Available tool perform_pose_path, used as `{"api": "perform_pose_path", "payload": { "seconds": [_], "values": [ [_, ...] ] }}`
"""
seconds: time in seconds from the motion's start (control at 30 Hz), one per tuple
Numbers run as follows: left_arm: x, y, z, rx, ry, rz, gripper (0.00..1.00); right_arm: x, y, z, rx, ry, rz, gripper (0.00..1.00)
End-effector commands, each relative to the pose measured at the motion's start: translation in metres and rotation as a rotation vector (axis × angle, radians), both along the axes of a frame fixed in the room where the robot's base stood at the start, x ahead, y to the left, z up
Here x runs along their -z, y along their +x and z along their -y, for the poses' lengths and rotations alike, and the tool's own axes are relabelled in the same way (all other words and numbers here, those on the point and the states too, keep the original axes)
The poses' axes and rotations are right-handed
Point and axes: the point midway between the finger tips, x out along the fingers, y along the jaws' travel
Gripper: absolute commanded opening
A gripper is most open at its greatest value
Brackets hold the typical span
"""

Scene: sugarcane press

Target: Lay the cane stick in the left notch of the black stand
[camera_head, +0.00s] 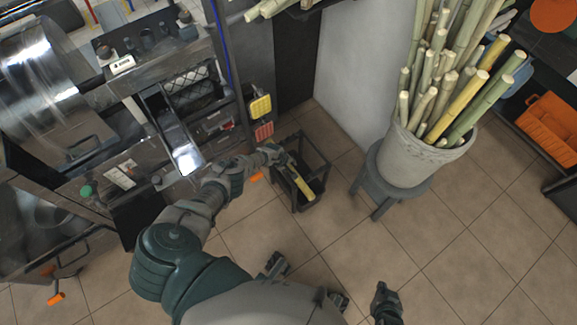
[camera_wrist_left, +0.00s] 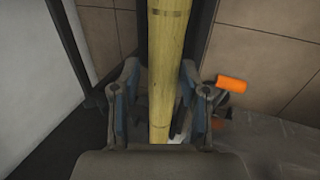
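The yellow cane stick (camera_head: 302,187) slants across the black stand (camera_head: 317,197), within its frame. I cannot tell for certain which notch it rests in. My left gripper (camera_head: 275,154) is at the stand's upper left, at the stick's upper end. In the left wrist view the stick (camera_wrist_left: 166,50) runs lengthwise between the fingers of my left gripper (camera_wrist_left: 160,100). The fingers are spread around it, with a gap visible on the left side. My right gripper (camera_head: 385,297) appears small and dark at the bottom, away from the stand; its fingers are unclear.
A grey bucket (camera_head: 425,160) full of cane sticks stands on a dark stool (camera_head: 378,190) to the right. The steel press machine (camera_head: 185,100) is on the left. An orange crate (camera_head: 548,128) sits far right. The tiled floor (camera_head: 440,245) is mostly clear in front.

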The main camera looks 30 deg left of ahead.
Motion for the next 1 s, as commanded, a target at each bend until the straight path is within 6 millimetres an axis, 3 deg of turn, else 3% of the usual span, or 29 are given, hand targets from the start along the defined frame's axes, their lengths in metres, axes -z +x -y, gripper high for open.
{"api": "perform_pose_path", "payload": {
  "seconds": [0.43, 0.57, 0.93, 1.0],
  "values": [
    [-0.006, 0.0, 0.0, 0.0, 0.0, 0.0, 0.63, -0.007, 0.001, 0.0, 0.001, 0.0, 0.005, 0.0],
    [-0.025, 0.001, 0.001, 0.0, 0.0, 0.003, 0.63, -0.027, 0.005, 0.0, 0.0, 0.0, 0.021, 0.0],
    [-0.106, 0.002, 0.0, 0.001, 0.0, 0.004, 0.63, -0.105, 0.015, 0.0, 0.0, 0.0, 0.073, 0.0],
    [-0.098, 0.004, 0.012, 0.026, 0.003, -0.001, 0.63, -0.09, 0.014, 0.0, 0.0, 0.0, 0.064, 0.0]
  ]
}}
